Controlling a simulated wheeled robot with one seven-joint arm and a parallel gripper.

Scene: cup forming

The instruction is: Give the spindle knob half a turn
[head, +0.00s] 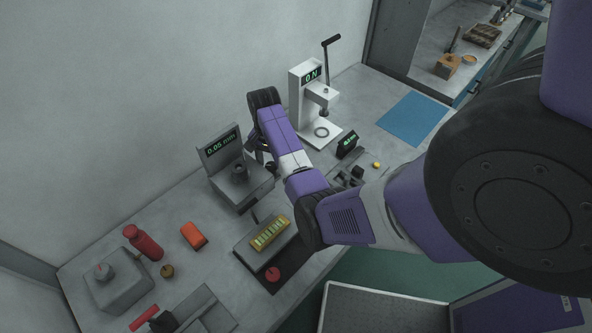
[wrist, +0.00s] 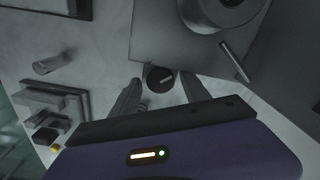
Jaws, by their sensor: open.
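The spindle knob (wrist: 160,79) is a small dark round knob with a pale line across its top, in the wrist view. It sits at the edge of a grey gauge block (wrist: 170,40). My gripper (wrist: 161,82) is open, with one finger on each side of the knob; I cannot tell whether they touch it. In the head view the gauge (head: 240,184) has a green display reading 0.05 mm. My gripper (head: 262,152) is at its right side there, and the knob is not clearly visible behind it.
A white press (head: 305,105) reading 0 N stands behind my arm. A small black display (head: 347,143) and blue mat (head: 413,118) lie to the right. A yellow tray (head: 268,235), orange block (head: 194,235) and red bottle (head: 144,244) are on the near bench.

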